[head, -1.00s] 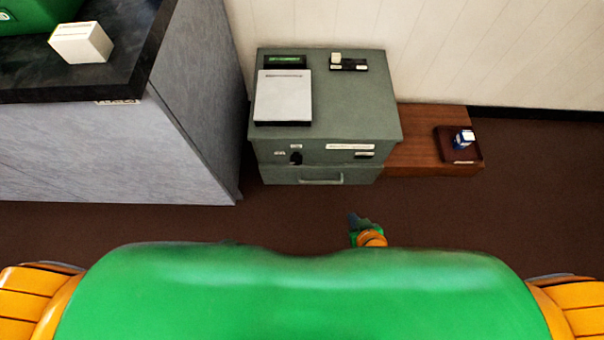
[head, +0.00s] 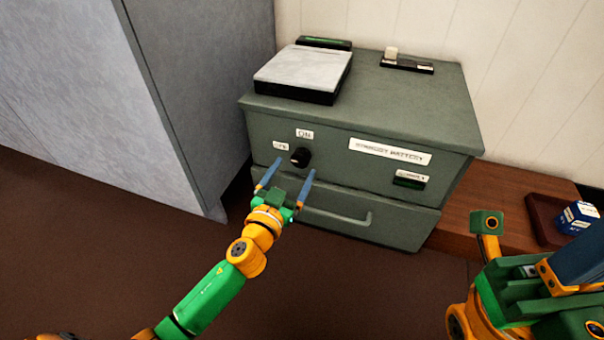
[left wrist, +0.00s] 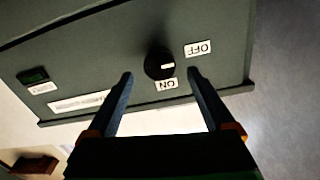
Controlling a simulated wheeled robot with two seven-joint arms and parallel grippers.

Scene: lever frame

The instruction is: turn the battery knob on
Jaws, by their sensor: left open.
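The black battery knob (head: 300,157) is on the front of a grey-green cabinet (head: 390,110). An ON label (head: 304,133) sits above it and an OFF label (head: 281,146) to its left. In the left wrist view the knob (left wrist: 158,64) appears inverted, its white mark pointing right, roughly to the OFF side. My left gripper (head: 294,168) is open in front of the knob. In the left wrist view its fingertips (left wrist: 160,73) lie either side of the knob; contact cannot be told. Parts of my right arm show at lower right; its jaw state is unclear.
A drawer handle (head: 340,218) is below the knob. A scale-like device (head: 303,70) and a small black switch plate (head: 407,66) are on top of the cabinet. A low wooden bench (head: 490,205) with a tray and blue box (head: 577,217) stands right. A grey counter side is left.

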